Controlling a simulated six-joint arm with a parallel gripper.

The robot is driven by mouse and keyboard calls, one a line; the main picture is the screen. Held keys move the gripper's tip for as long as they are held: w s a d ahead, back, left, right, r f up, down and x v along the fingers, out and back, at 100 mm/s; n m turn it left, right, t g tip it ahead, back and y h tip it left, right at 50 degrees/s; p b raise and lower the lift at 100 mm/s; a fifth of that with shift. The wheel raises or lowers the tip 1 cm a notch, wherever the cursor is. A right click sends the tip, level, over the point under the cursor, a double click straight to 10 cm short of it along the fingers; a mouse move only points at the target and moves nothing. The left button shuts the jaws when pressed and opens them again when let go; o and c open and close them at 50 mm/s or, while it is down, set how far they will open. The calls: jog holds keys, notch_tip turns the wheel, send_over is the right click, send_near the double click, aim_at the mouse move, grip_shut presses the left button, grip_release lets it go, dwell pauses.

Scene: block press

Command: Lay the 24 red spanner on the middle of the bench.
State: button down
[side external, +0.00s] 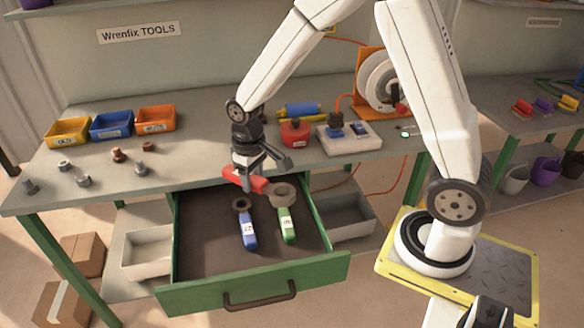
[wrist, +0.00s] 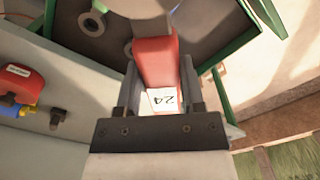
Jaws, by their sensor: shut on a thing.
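My gripper (side external: 256,172) is shut on the red spanner (side external: 240,178) at the rear of the open drawer, near the bench's front edge. In the wrist view the red handle (wrist: 155,62) lies between the jaws (wrist: 160,100), with a white label reading 24. Its grey head shows only partly at the top of that view. In the side view a grey ring sits at the handle's right end, overlapping the green spanner (side external: 287,226). The blue spanner (side external: 248,230) lies in the drawer (side external: 200,262). The grey bench top (side external: 195,165) is behind and above the drawer.
Yellow, blue and orange bins (side external: 111,125) stand at the bench's back left, with several bolts and nuts (side external: 117,155) before them. The bench between bolts and canister looks clear.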

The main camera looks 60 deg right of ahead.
jog(key=n, duration=0.2)
jog(key=f+n, duration=0.1)
jog(key=n, duration=0.1)
jog(key=a+f+n, duration=0.1)
jog(key=n, duration=0.1)
jog(key=shift+w, duration=0.1)
jog(key=a+f+n, duration=0.3)
jog(key=f+n, duration=0.3)
jog(key=n, duration=1.4)
jog(key=shift+a+f, duration=0.1)
